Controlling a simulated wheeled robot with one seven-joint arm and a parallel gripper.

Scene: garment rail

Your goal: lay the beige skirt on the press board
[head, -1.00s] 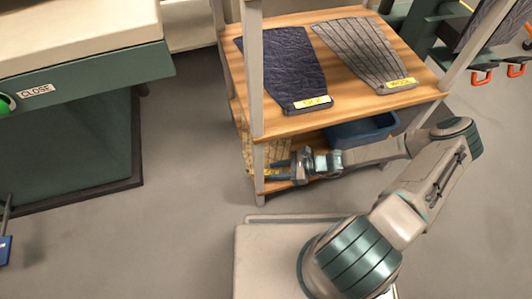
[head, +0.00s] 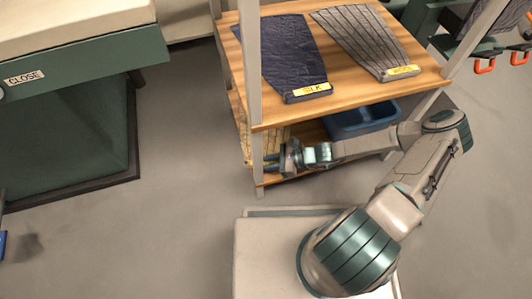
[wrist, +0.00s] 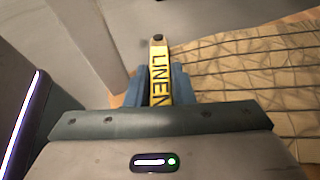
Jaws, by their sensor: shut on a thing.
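The beige skirt (head: 271,141) lies on the lower shelf of the rack, partly hidden by the upper shelf and a post. In the wrist view its quilted cloth (wrist: 255,75) spreads to the right, with a yellow LINEN tag (wrist: 160,80) at its near end. My gripper (head: 273,164) reaches in at the shelf's front edge. In the wrist view my gripper (wrist: 160,88) is shut on the skirt's tagged end, with a blue finger on each side of the tag. A pale flat top (head: 70,25) on a green machine labelled CLOSE, at upper left, appears to be the press board.
A rack post (head: 251,80) stands close to my gripper, left of it in the wrist view (wrist: 90,45). A dark SILK garment (head: 292,60) and a grey striped one (head: 365,40) lie on the upper shelf (head: 335,95). A blue bin (head: 362,120) sits below. Floor between machine and rack is clear.

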